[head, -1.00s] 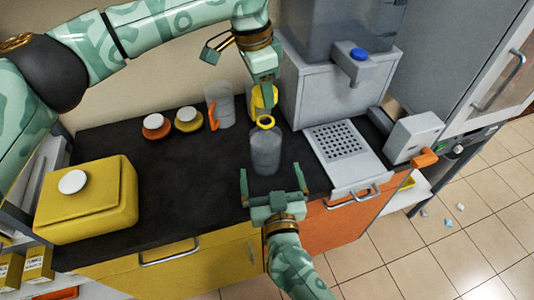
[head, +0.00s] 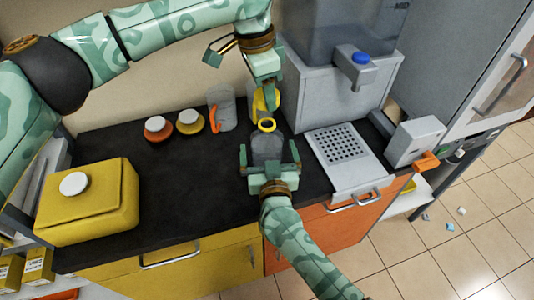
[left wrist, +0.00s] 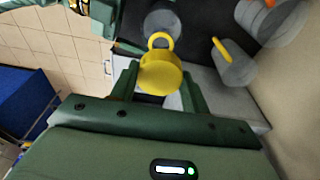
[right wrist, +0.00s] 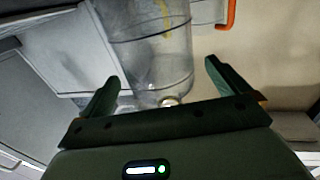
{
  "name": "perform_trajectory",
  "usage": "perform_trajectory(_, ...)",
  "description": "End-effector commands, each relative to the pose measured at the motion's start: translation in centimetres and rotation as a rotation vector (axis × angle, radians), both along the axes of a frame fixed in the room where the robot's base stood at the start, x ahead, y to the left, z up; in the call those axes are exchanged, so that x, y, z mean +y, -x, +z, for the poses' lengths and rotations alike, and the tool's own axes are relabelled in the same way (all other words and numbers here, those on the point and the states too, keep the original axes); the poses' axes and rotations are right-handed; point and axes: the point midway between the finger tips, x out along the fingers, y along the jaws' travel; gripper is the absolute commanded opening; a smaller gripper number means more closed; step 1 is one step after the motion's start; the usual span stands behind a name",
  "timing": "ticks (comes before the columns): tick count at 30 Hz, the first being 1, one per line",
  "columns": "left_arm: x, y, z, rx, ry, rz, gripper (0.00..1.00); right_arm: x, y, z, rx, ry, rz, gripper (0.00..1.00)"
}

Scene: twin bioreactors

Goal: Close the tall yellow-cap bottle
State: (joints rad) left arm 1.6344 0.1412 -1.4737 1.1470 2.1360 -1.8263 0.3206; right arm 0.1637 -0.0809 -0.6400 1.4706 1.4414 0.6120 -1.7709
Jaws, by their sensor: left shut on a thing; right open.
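The tall bottle (head: 267,149) is clear grey with a yellow ring at its neck and stands upright near the front of the dark counter. It also shows in the right wrist view (right wrist: 150,50) as a clear body. My left gripper (head: 265,88) is shut on a yellow cap (left wrist: 160,76), held just behind and above the bottle's open neck, apart from it. My right gripper (head: 269,158) is open, its fingers on either side of the bottle's body. In the right wrist view (right wrist: 160,85) the bottle is between the fingers; contact cannot be told.
A clear jug with an orange handle (head: 223,108) stands at the back, beside an orange-based (head: 158,128) and a yellow-based white-topped piece (head: 190,121). A yellow box (head: 85,205) sits at left. A grey dispenser (head: 335,95) and perforated tray (head: 343,143) stand at right. The middle counter is clear.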

Motion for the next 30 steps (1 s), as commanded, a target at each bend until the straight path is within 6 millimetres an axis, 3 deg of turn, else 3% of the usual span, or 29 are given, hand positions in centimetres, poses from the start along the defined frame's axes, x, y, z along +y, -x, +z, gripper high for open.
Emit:
perform_trajectory(7,0.0,0.0,0.0,0.000,0.000,0.000,0.25,0.4,-3.0,0.0,-0.001,0.000,0.001,1.00)
perform_trajectory(19,0.0,0.0,0.0,0.000,0.000,0.000,0.25,0.4,-3.6,0.0,0.000,0.000,0.000,1.00)
perform_trajectory(20,0.0,0.0,0.0,0.000,0.000,0.000,0.25,0.4,-3.6,0.0,0.000,0.000,0.000,0.94)
perform_trajectory(26,0.0,0.0,0.0,0.000,0.000,0.000,0.25,0.4,-3.6,0.0,0.000,0.000,0.000,0.39)
perform_trajectory(30,0.0,0.0,-0.6,0.002,0.000,0.000,0.25,0.4,-3.6,0.0,0.000,0.000,0.000,0.35)
